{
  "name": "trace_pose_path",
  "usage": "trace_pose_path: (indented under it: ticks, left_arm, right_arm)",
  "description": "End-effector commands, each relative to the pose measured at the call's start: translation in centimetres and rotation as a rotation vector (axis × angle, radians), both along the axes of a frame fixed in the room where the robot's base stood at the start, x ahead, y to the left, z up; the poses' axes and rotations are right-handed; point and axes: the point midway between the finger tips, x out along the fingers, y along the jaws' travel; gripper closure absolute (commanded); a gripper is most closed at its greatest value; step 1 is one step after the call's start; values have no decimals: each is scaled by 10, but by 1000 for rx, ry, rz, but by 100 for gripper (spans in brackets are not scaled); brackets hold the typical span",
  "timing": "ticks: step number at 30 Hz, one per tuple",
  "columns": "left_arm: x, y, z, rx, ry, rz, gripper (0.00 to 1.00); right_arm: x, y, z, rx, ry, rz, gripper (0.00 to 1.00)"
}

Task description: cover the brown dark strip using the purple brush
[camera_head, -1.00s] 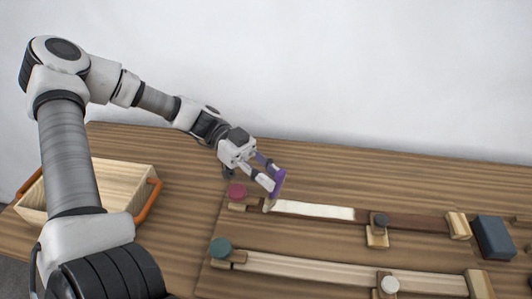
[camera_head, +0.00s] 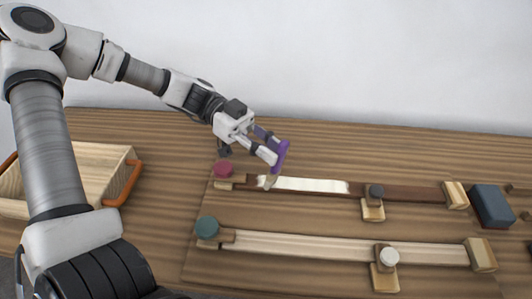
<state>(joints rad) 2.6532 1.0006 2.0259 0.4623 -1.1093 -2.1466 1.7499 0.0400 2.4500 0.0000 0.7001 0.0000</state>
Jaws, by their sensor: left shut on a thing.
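My left gripper (camera_head: 270,150) is shut on the purple brush (camera_head: 281,157), held upright over the left end of the far strip. The brush's pale bristles (camera_head: 268,182) are at or just above the strip; I cannot tell if they touch. The brown dark strip (camera_head: 413,193) lies along the back of the board. Its left part carries a white coat (camera_head: 310,185), reaching from near the brush to just left of the dark grey knob (camera_head: 375,191). The right part is bare dark brown. My right gripper is not in view.
A pale wooden strip (camera_head: 310,245) runs in front, with a teal knob (camera_head: 207,228) and a white knob (camera_head: 389,256). A crimson knob (camera_head: 223,169) stands left of the brush. A blue-grey block (camera_head: 491,206) is at right. A wooden crate (camera_head: 104,161) with orange handles is at left.

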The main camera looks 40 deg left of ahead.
Motion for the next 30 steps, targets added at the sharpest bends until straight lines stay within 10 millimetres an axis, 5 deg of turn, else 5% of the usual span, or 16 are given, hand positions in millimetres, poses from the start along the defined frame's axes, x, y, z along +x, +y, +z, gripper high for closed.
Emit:
trace_pose_path:
  ticks: [14,30]
  left_arm:
    - [2,-4,2,1,0,0,100]
    - [2,-4,60,0,-1,0,100]
  right_arm:
    - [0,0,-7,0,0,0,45]
    - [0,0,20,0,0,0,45]
